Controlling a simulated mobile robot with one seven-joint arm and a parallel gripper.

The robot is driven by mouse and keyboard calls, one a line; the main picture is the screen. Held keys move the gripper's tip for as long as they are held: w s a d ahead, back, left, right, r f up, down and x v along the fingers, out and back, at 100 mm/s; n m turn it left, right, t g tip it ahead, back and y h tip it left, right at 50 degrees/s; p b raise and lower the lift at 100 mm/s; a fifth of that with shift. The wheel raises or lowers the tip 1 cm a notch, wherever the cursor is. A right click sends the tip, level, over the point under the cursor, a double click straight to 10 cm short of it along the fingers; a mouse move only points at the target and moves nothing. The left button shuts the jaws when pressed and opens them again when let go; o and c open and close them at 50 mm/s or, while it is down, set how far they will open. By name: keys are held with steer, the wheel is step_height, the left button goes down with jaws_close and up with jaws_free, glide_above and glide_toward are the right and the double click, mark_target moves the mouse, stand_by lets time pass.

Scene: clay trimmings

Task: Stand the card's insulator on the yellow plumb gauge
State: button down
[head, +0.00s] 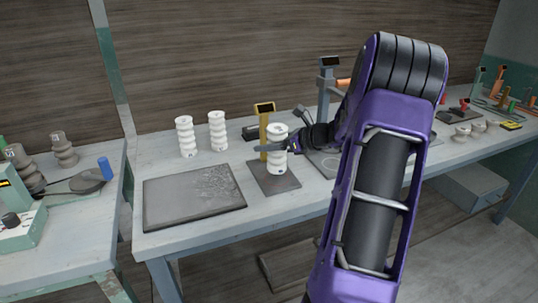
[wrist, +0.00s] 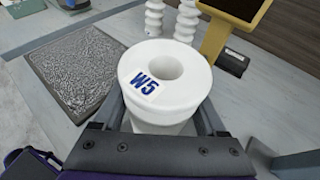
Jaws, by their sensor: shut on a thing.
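A white ribbed insulator (head: 280,161) is held upright between the fingers of my gripper (head: 276,147). In the wrist view the same insulator (wrist: 190,87) shows a round top with a hole and a blue "W5" label. The yellow plumb gauge (head: 264,128) has a yellow post, a dark display and a dark square base plate (head: 285,185). The insulator is in front of the post, over the base plate. I cannot tell whether its foot touches the plate. The gauge's display (wrist: 236,8) shows at the top of the wrist view. No card is readable.
Two white ribbed insulators (head: 186,136) (head: 217,130) stand behind left. A dark slab (head: 165,207) with a rough patch lies left of the gauge. A small black box (head: 250,133) sits behind the gauge. A grey stand (head: 326,85) rises to the right.

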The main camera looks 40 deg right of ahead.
mark_target(269, 153)
steer(key=shift+f, duration=1.65)
steer(key=shift+f+b, duration=0.2)
steer(key=shift+b, duration=0.15)
jaws_free()
steer(key=shift+s+r, duration=0.15)
steer(key=shift+r, duration=0.05)
steer(key=p+v, duration=0.1)
steer(key=v, duration=1)
steer(key=shift+s+d+p, duration=0.15)
steer(key=shift+s+p, duration=0.15)
steer(key=shift+p, duration=0.05)
